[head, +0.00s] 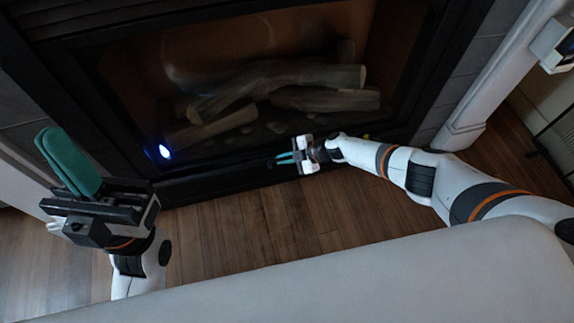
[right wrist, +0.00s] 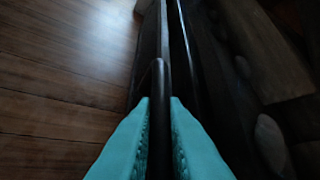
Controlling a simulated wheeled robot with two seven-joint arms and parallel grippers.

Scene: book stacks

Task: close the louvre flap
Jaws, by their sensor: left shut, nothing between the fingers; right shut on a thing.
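The louvre flap (head: 222,180) is the long dark strip low along the front of the fireplace, above the wood floor. Its exact angle is hard to tell in the dim light. My right gripper (head: 283,159) is at the flap's right part. In the right wrist view its teal fingers (right wrist: 159,130) are shut on a dark, round-ended bar (right wrist: 157,78) along the flap; the fingers hide the bar's near part. My left gripper (head: 68,162) is shut and empty, pointing up at the left, apart from the flap.
Behind glass in the fireplace lie several pale logs (head: 310,78). A blue-white light (head: 164,151) glows at the glass's lower left. A white surround post (head: 480,95) stands at right. The wood floor (head: 270,220) in front is clear.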

